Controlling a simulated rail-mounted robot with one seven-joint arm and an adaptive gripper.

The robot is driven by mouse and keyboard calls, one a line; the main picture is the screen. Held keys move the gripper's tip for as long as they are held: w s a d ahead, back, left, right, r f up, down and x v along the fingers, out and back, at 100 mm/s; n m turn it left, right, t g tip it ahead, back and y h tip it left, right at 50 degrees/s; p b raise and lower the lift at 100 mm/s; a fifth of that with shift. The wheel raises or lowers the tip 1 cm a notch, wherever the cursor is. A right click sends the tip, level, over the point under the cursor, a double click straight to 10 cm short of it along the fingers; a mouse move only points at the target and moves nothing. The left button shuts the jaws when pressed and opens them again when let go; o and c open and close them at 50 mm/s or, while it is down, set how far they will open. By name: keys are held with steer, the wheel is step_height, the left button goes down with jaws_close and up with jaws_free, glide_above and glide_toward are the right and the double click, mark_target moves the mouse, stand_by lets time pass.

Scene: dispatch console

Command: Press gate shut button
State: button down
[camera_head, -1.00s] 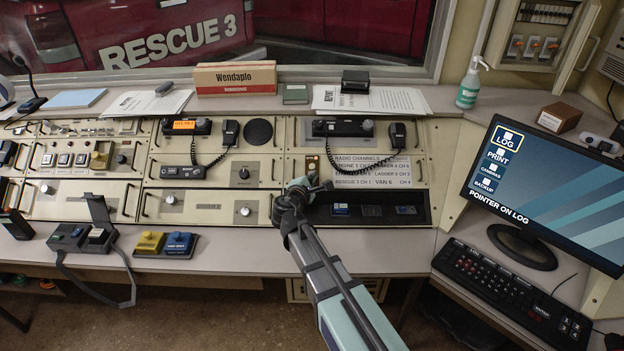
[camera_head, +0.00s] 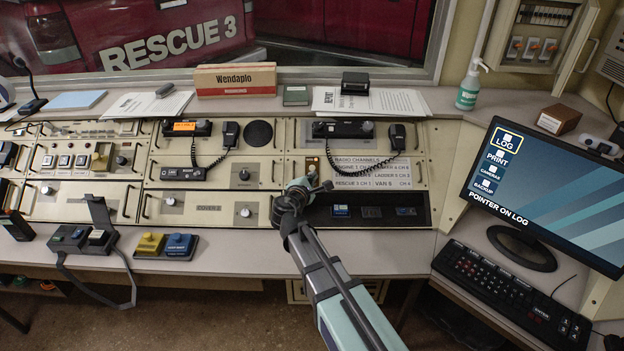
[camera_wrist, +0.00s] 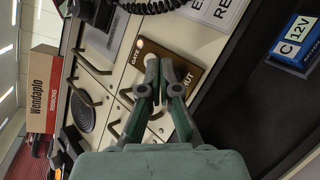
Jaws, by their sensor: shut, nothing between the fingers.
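A small brown plate (camera_wrist: 190,70) lettered GATE and SHUT lies on the console panel in the wrist view. The plate also shows in the head view (camera_head: 312,163), just behind my gripper. My gripper (camera_wrist: 159,64) is shut and empty, its fingertips over the plate beside the button and partly covering the lettering. My gripper shows in the head view (camera_head: 318,185) at the panel's lower middle. I cannot tell whether the fingertips touch the button.
A radio with a corded handset (camera_head: 397,137) sits behind the plate, with a channel label sheet (camera_head: 375,170) to its right. A dark recessed tray (camera_head: 375,222) holding small blue-labelled items lies close right of my gripper. Metal panel handles (camera_head: 276,170) stand close left.

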stand_by(0.3)
steer(key=s+r, duration=0.1)
steer(key=s+r+p, duration=0.1)
steer(key=r+p, duration=0.1)
steer(key=r, duration=0.1)
steer(key=shift+s+d+r, duration=0.1)
steer(key=shift+s, duration=0.3)
stand_by(0.7)
step_height(320, 180, up, 8)
steer(key=p, duration=0.5)
steer(key=shift+p, duration=0.3)
